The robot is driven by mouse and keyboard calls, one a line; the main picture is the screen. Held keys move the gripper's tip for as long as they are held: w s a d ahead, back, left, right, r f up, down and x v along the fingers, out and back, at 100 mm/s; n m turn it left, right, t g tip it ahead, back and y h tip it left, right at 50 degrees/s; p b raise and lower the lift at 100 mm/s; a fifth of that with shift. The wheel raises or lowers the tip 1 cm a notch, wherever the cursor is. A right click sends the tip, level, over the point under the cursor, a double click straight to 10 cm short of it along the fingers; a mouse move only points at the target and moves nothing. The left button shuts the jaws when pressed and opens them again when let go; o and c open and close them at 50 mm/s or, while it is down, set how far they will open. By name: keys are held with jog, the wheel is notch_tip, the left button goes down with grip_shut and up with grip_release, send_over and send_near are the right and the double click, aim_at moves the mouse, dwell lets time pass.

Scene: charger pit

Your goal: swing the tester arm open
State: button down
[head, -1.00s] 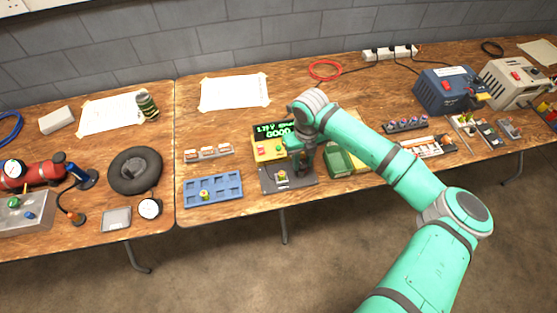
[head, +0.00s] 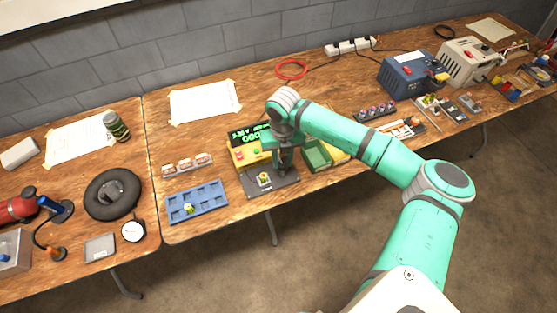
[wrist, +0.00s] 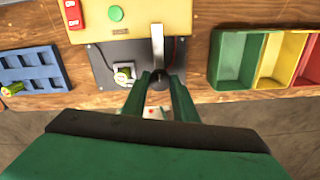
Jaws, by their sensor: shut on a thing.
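The tester is a yellow box (wrist: 135,22) with a green display (head: 250,134) and a dark base plate (wrist: 108,72) in front. Its arm is a pale metal bar (wrist: 157,42) ending in a dark round knob (wrist: 158,82). My gripper (wrist: 160,84) is over the right part of the plate, with its two green fingers shut on the knob. The bar's far end lies against the yellow box. In the head view my wrist partly covers the tester.
A blue tray (head: 196,202) with one small part lies left of the tester. A green bin (wrist: 232,70) and a yellow bin stand close on the right. The table's front edge runs just before the plate.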

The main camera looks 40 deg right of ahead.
aim_at(282, 163)
jog(key=c, duration=1.4)
grip_release()
jog(key=shift+r, duration=0.1)
notch_tip(282, 163, up, 11)
jog(key=shift+f, duration=0.2)
